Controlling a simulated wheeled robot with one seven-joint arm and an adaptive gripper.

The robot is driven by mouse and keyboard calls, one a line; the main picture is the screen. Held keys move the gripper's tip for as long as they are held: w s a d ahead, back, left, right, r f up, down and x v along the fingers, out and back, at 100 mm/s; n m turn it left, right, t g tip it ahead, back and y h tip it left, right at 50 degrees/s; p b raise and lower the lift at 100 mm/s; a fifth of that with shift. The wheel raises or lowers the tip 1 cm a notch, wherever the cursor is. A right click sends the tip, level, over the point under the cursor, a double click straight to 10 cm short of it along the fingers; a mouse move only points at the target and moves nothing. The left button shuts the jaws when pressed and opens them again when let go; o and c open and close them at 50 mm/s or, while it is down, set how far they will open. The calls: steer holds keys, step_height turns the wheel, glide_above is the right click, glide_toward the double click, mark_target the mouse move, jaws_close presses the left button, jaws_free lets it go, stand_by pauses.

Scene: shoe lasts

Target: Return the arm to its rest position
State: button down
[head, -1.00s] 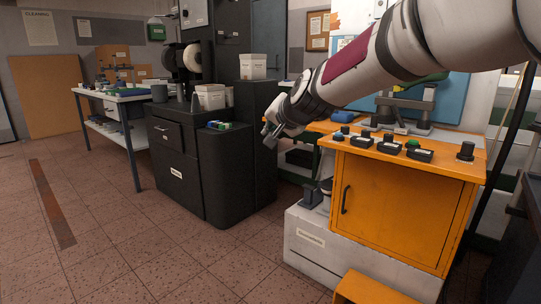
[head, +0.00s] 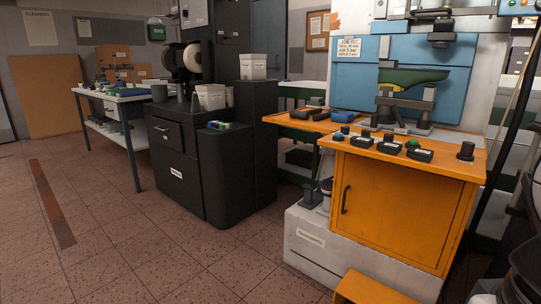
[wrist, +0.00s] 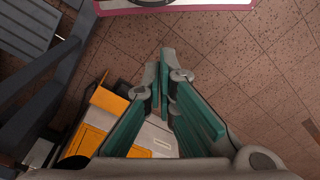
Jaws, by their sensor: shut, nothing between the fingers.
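My gripper (wrist: 161,64) shows in the wrist view only. Its green-padded fingers are shut at the tips with nothing between them, and they point over the tiled floor. The arm is out of the head view. A dark green shoe last (head: 411,77) sits in the machine above the orange cabinet (head: 400,208). Orange panels of the cabinet also show below and left of my fingers in the wrist view (wrist: 95,142), apart from them.
A black cabinet (head: 180,165) with white bins stands left of centre. A white-topped table (head: 115,92) stands behind it. Tiled floor (head: 110,230) is clear at the left front. Dark frame bars (wrist: 50,75) lie left of my gripper.

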step_height(320, 180, up, 34)
steer(key=s+d+t+p, duration=0.1)
steer(key=s+t+p, duration=0.1)
steer(key=p, duration=3)
steer(key=shift+f+n+t+p, duration=0.15)
steer(key=shift+n+t+p, duration=0.15)
steer(key=shift+t, duration=0.5)
